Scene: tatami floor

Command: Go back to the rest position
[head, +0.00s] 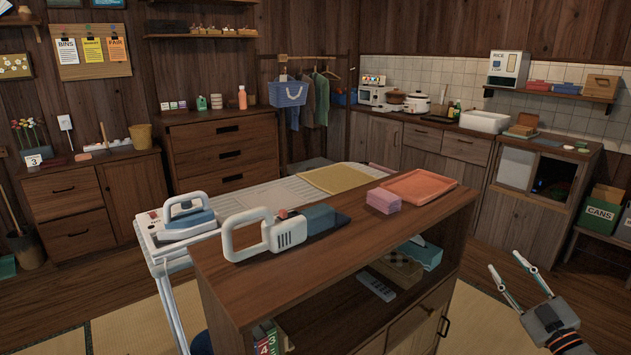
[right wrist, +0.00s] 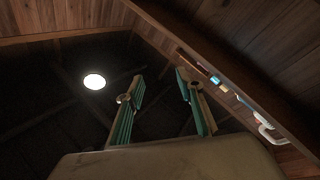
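My right gripper (head: 510,279) is at the lower right of the head view, over the floor to the right of the wooden cabinet (head: 300,268). Its two fingers are spread apart with nothing between them. In the right wrist view the open fingers (right wrist: 160,95) point up toward the dark ceiling, and the gap between them is empty. My left gripper does not show in either view.
On the cabinet top stand a white handheld appliance (head: 262,235), a pink block (head: 383,200) and an orange tray (head: 419,186). An iron (head: 186,212) rests on the ironing board behind. Crates (head: 602,209) stand at the far right. Bare floor lies around my right gripper.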

